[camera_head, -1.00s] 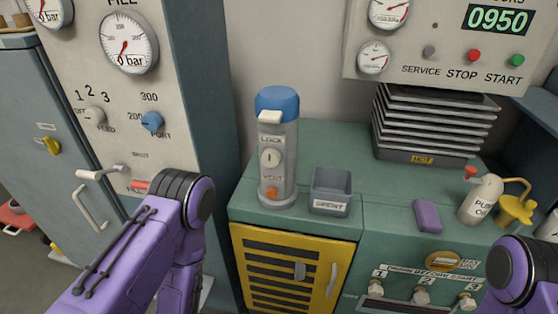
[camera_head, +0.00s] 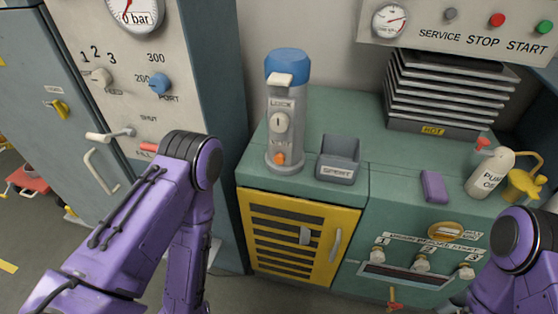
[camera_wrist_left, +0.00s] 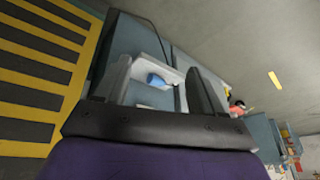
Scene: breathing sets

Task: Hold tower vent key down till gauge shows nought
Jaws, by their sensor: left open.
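The tower (camera_head: 286,112) is a grey cylinder with a blue cap, upright on the green bench top in the head view. It bears a LOCK dial (camera_head: 279,122) and, low on its front, an orange vent key (camera_head: 281,159). A gauge (camera_head: 390,20) sits on the console at upper right; another gauge (camera_head: 133,12), marked bar, is cut off at the top left. I cannot read either exactly. In the left wrist view my left gripper (camera_wrist_left: 160,82) is open, with nothing between its fingers. In the head view only arm links show; both grippers are out of sight there.
A grey bin (camera_head: 338,160) marked SPENT stands right of the tower. Black-and-grey fins (camera_head: 452,90) marked HOT, a purple block (camera_head: 433,186) and an oil can (camera_head: 490,172) are farther right. A yellow slatted door (camera_head: 290,236) is below the tower.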

